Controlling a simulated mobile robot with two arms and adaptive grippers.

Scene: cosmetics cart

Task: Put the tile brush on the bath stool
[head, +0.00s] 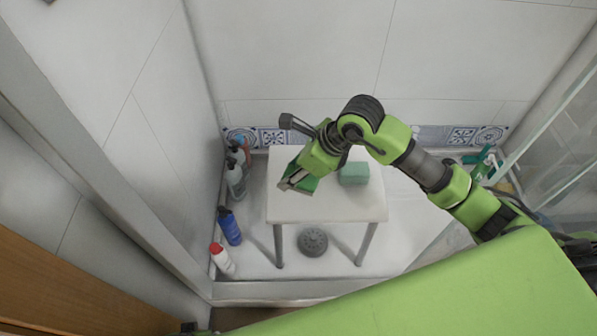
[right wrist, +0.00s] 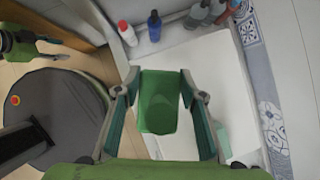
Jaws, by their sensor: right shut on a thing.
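The bath stool (head: 330,212) is a white, square-topped stool standing in the shower tray; its top fills much of the right wrist view (right wrist: 212,72). My right gripper (head: 297,182) is over the left part of the stool top, shut on a green block-like thing, which I take to be the tile brush (right wrist: 158,102). In the head view the gripper mostly hides the brush. I cannot tell whether the brush touches the stool top. My left gripper shows only partly at the upper left of the right wrist view (right wrist: 45,48); its jaw opening is unclear.
A teal sponge (head: 353,174) lies on the stool right of my gripper. Bottles, including a blue one (head: 229,226) and a white one with a red cap (head: 221,259), stand along the left wall. A round grey drain (head: 312,241) is below. The stool's front is clear.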

